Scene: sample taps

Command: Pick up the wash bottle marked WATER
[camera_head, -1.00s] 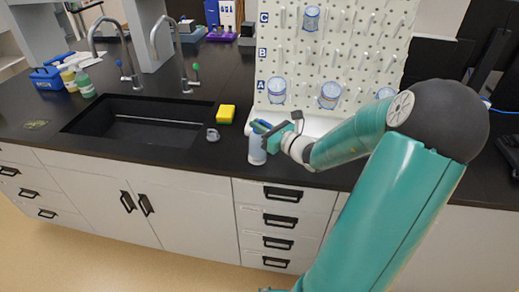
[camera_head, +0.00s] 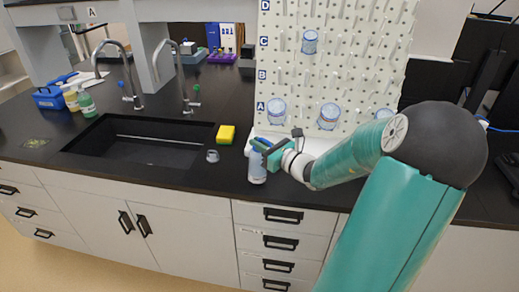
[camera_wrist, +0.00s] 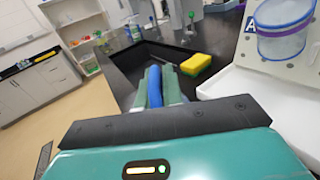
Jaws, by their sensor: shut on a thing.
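A small white wash bottle (camera_head: 257,168) with a blue top is upright at the counter's front, right of the sink. Its label is too small to read. My gripper (camera_head: 266,150) reaches it from the right and is shut on its upper part. In the wrist view the blue top (camera_wrist: 155,87) sits between the two green fingers (camera_wrist: 155,92). The bottle's body is hidden there. I cannot tell whether its base touches the counter.
A yellow sponge (camera_head: 225,134) and a small clear item (camera_head: 212,156) lie left of the bottle. The black sink (camera_head: 140,140) is further left. A pegboard (camera_head: 335,65) with hanging beakers stands close behind. More bottles (camera_head: 86,104) stand at the far left.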

